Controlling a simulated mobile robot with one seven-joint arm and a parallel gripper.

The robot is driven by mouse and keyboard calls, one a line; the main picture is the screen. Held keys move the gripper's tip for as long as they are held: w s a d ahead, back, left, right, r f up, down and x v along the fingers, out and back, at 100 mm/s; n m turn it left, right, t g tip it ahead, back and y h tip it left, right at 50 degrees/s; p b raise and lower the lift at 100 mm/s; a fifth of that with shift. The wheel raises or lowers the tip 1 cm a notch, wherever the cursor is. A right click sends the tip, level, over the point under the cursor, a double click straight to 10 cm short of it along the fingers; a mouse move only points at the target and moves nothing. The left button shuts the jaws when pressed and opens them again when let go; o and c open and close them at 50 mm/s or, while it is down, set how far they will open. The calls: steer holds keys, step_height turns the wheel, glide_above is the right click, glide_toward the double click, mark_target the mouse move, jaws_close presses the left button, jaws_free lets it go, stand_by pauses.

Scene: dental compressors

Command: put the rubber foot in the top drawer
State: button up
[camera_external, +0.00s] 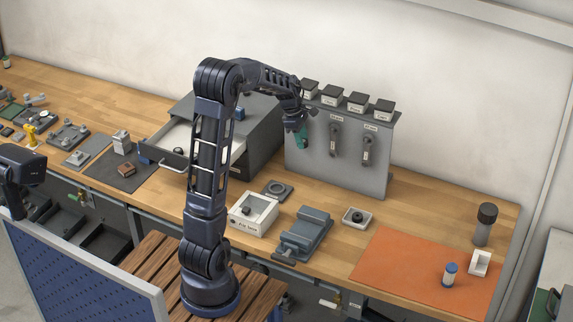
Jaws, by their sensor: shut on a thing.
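My gripper (299,127) is up in front of the grey upright panel, left of its hanging tools. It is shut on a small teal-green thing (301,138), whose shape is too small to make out. The top drawer (150,152) of the dark grey cabinet (262,133) is pulled open toward the front left, and a small dark object (178,151) lies in it. My arm hides part of the drawer and cabinet. I cannot tell for sure which thing is the rubber foot; a small round black piece (356,215) sits in a white tray (346,222).
The grey panel (350,185) carries labelled black-topped boxes (358,101) and hanging tools (335,142). A white box (252,228), a grey vise-like fixture (303,235) and an orange mat (410,270) occupy the bench front.

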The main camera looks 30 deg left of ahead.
steer(key=a+r+n, duration=0.1)
steer(key=a+r, duration=0.1)
steer(key=a, duration=0.7)
steer(key=s+a+r+n, duration=0.1)
steer(key=a+r+n, duration=0.1)
steer(key=a, duration=0.6)
steer(key=s+a+r+n+t, duration=0.1)
steer(key=a+r, duration=0.1)
steer(key=a, duration=0.7)
steer(key=shift+s+a+r+n+y, duration=0.25)
steer(key=shift+a+r+n+y, duration=0.05)
steer(key=shift+n, duration=0.1)
steer(key=s+a+r+n, duration=0.25)
steer(key=s+a, duration=0.25)
steer(key=a, duration=0.6)
step_height(320, 180, up, 4)
steer(key=n+t+y, duration=0.1)
steer(key=n, duration=0.2)
glide_above(161, 142)
steer(key=s+d, duration=0.3)
steer(key=s, duration=0.1)
steer(key=shift+m, duration=0.25)
step_height(161, 142, down, 19)
steer(key=shift+w+f, duration=0.1)
steer(key=shift+f, duration=0.1)
steer(key=shift+f, duration=0.1)
steer(key=o, duration=0.9)
steer(key=shift+o, duration=0.2)
